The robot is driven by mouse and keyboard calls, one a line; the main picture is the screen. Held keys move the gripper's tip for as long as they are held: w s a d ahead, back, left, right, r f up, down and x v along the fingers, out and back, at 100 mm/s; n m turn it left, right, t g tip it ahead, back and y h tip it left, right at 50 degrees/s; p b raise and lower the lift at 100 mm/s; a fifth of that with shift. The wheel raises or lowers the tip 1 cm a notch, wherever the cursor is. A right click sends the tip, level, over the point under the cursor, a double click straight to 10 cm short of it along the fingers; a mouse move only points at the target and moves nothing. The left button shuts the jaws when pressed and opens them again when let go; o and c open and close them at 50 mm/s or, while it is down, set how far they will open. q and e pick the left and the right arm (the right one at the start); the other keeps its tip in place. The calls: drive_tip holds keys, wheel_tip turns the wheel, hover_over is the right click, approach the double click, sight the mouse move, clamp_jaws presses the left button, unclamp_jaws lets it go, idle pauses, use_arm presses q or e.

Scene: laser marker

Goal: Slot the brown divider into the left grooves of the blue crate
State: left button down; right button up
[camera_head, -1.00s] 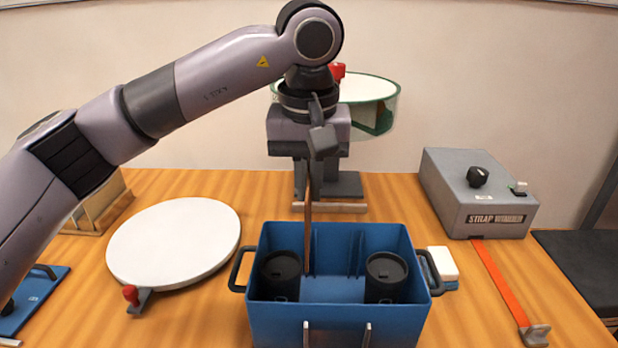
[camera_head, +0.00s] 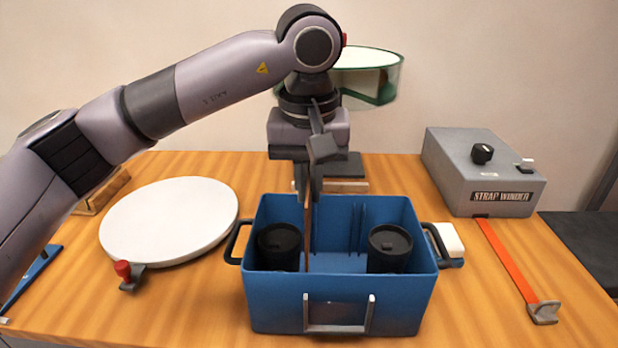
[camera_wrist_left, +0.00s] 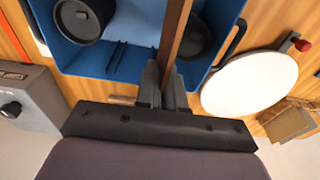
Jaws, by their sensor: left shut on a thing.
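The blue crate (camera_head: 340,290) stands on the table with its open top up. My left gripper (camera_head: 309,188) is above the crate's back rim, shut on the thin brown divider (camera_head: 307,235). The divider is seen nearly edge-on, upright inside the crate, just right of the left black cup (camera_head: 279,246). In the left wrist view the fingers (camera_wrist_left: 166,92) pinch the divider (camera_wrist_left: 173,38). The right pair of ribs (camera_head: 357,228) shows empty on the back wall. The left grooves are mostly hidden by the divider, so its seating cannot be told. My right gripper is not in view.
A second black cup (camera_head: 389,247) stands in the crate's right part. A white round turntable (camera_head: 170,222) lies left of the crate. A grey strap winder (camera_head: 484,175) with an orange strap (camera_head: 514,268) is at right. A green-rimmed drum (camera_head: 370,75) stands behind my gripper.

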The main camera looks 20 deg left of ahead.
use_arm(q)
drive_tip(key=shift+f+b, duration=1)
drive_tip(key=shift+f, duration=0.7)
drive_tip(key=shift+f+b, duration=0.55)
drive_tip(key=shift+f, duration=0.2)
drive_tip(key=shift+f+b, duration=0.4)
drive_tip(key=shift+f, duration=0.3)
drive_tip(key=c, duration=1.2)
unclamp_jaws()
drive_tip(key=shift+o, duration=0.2)
